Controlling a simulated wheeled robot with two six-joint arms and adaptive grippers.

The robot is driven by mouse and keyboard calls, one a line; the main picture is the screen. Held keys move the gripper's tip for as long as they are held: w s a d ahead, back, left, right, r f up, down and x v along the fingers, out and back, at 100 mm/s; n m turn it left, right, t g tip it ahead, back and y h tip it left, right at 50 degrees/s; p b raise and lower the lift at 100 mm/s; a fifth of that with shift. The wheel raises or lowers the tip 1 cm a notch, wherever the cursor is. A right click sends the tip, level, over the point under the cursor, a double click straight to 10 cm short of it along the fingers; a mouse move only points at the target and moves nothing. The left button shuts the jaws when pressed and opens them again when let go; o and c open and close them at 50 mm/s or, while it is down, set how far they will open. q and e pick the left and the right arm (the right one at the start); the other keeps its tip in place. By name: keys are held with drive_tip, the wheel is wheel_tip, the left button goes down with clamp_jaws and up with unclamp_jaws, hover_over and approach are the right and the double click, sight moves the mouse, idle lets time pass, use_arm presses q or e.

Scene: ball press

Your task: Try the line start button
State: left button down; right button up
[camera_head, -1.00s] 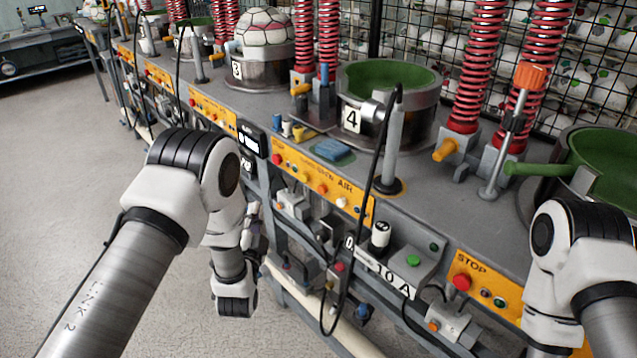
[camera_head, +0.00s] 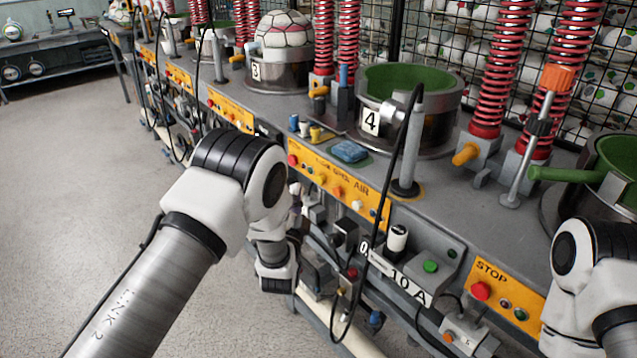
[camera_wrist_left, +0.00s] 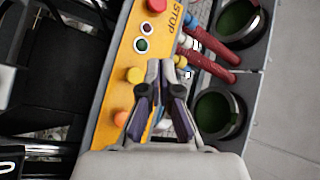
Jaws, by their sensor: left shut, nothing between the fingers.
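A green button (camera_head: 431,266) sits on a grey box marked 10 A at the bench's front. A yellow STOP panel (camera_head: 508,291) to its right carries a red button (camera_head: 480,290) and smaller buttons. I cannot tell which one is the line start button. In the left wrist view, a yellow STOP panel has a red button (camera_wrist_left: 157,5), a green button (camera_wrist_left: 142,45), a yellow button (camera_wrist_left: 134,74) and an orange button (camera_wrist_left: 120,118). My left gripper (camera_wrist_left: 161,66) is shut and empty over this panel, right of the yellow button. My right gripper is out of view.
The grey bench holds a green-lined cup marked 4 (camera_head: 370,121), a ball (camera_head: 283,30), red springs (camera_head: 492,75) and an orange-topped lever (camera_head: 557,78). A black cable (camera_head: 401,150) loops down the bench's front. The floor (camera_head: 70,180) at left is clear.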

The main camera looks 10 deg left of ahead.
sight(320, 180)
use_arm(q)
drive_tip(key=shift+w+d+b, duration=0.5)
drive_tip(key=shift+w+d, duration=0.5)
drive_tip(key=shift+w, duration=0.3)
idle(0.4)
drive_tip(key=shift+w+d+b, duration=0.25)
drive_tip(key=shift+w+b, duration=0.05)
drive_tip(key=shift+w+d, duration=0.25)
drive_tip(key=shift+w, duration=0.1)
idle(0.7)
idle(0.4)
drive_tip(key=shift+s+a, duration=0.5)
drive_tip(key=shift+s, duration=0.2)
